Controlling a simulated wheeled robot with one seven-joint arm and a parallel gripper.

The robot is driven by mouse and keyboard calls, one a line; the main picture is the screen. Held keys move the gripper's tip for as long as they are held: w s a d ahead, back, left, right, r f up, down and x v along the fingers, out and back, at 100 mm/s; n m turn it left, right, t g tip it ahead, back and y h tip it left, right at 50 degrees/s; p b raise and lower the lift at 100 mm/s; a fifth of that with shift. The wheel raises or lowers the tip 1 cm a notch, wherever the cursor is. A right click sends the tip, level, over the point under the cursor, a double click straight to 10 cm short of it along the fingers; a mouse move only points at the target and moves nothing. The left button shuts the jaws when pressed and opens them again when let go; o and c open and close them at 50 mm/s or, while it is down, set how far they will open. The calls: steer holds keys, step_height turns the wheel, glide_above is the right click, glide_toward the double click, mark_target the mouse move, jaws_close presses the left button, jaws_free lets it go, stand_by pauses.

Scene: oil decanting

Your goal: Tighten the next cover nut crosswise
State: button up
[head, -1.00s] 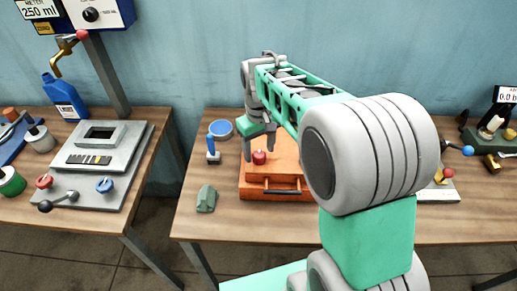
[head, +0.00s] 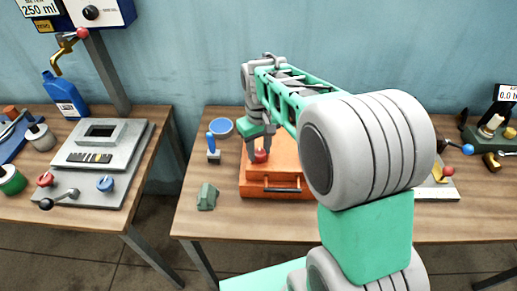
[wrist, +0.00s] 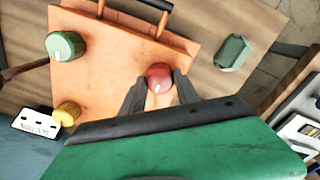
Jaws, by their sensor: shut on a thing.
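The red cover nut (wrist: 159,76) sits on the orange cover box (wrist: 104,60) in the wrist view, with a small pale mark on its face. In the head view the red nut (head: 261,156) shows on the left part of the orange box (head: 285,178). My gripper (wrist: 158,88) has one finger on each side of the red nut and is shut on it. A green nut (wrist: 65,46) and a yellow nut (wrist: 67,114) also sit on the box in the wrist view. In the head view my arm hides the right part of the box.
A grey-green block (head: 207,197), a blue-handled tool (head: 213,150) and a blue round dish (head: 221,128) lie left of the box. A grey panel with knobs (head: 130,150) is on the left table. A gap separates the tables.

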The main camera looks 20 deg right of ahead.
jaws_close()
steer(key=shift+m, duration=0.4)
steer(key=m, duration=0.4)
steer(key=shift+m+b, duration=0.3)
steer(key=shift+b, duration=0.05)
steer(key=m, duration=0.6)
steer(key=shift+b, duration=0.3)
steer(key=m, duration=0.6)
steer(key=shift+m, duration=0.3)
steer(key=m, duration=0.5)
steer(key=shift+m+b, duration=0.35)
steer(key=shift+m, duration=0.05)
steer(key=shift+r, duration=0.1)
steer(key=o, duration=1.2)
jaws_free()
